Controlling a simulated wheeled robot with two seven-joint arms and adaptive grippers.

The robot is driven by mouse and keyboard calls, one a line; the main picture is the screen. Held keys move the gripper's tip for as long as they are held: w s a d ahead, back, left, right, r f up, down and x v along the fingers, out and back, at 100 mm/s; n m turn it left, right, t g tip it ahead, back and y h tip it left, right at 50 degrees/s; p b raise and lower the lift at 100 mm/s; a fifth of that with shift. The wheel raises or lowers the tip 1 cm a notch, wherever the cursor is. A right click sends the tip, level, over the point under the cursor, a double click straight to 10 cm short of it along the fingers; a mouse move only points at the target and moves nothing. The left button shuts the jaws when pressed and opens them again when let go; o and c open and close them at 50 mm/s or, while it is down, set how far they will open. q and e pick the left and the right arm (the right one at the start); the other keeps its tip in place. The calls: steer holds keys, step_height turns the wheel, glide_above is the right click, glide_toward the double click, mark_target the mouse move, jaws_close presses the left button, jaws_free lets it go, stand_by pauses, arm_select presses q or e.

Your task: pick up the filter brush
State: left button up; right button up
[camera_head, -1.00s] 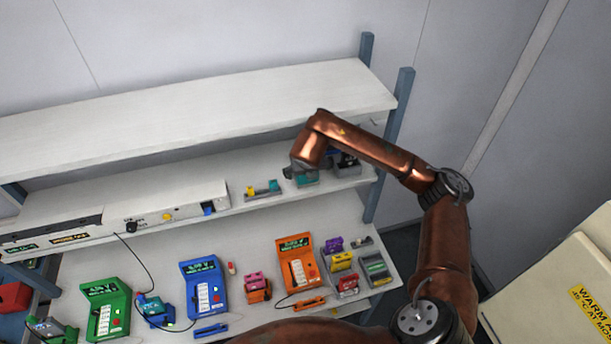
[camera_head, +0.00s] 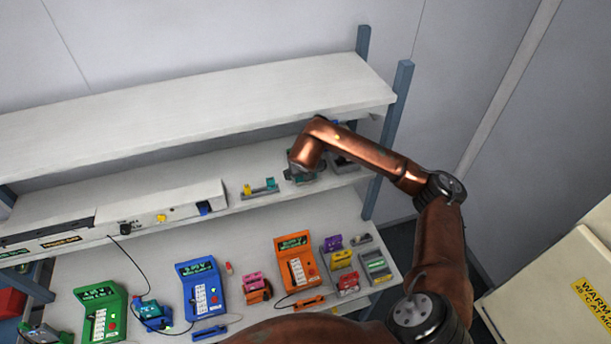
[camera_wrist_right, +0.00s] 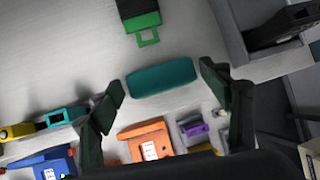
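A teal rounded bar (camera_wrist_right: 162,77) lies on the middle shelf, between my right gripper's fingertips in the wrist view. It may be the filter brush; I see no bristles on it. A black block with a green loop (camera_wrist_right: 141,19) lies farther up in the same view. My right gripper (camera_wrist_right: 163,88) is open, one finger on each side of the bar, with visible gaps. In the head view the right gripper (camera_head: 303,174) is low over the middle shelf and mostly hides what is under it. My left gripper is not in view.
The upper shelf board (camera_head: 190,112) overhangs behind my arm. A yellow and teal item (camera_head: 260,188) lies left of the gripper. A grey tray (camera_wrist_right: 236,45) with a black thing is to the right. The lower shelf holds an orange meter (camera_head: 297,260) and a blue meter (camera_head: 201,287).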

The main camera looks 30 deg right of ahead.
steer(key=shift+w+d+f, duration=0.1)
steer(key=c, duration=0.8)
steer(key=shift+c, duration=0.6)
steer(key=shift+r+b, duration=0.35)
steer(key=shift+r, duration=0.25)
step_height(320, 180, up, 2)
steer(key=shift+r+b, duration=0.1)
steer(key=shift+b, duration=0.45)
steer(key=s+a+b, duration=0.3)
steer(key=s+a, duration=0.9)
steer(key=a, duration=0.1)
steer(key=shift+a+b, duration=0.3)
steer(key=shift+a, duration=0.05)
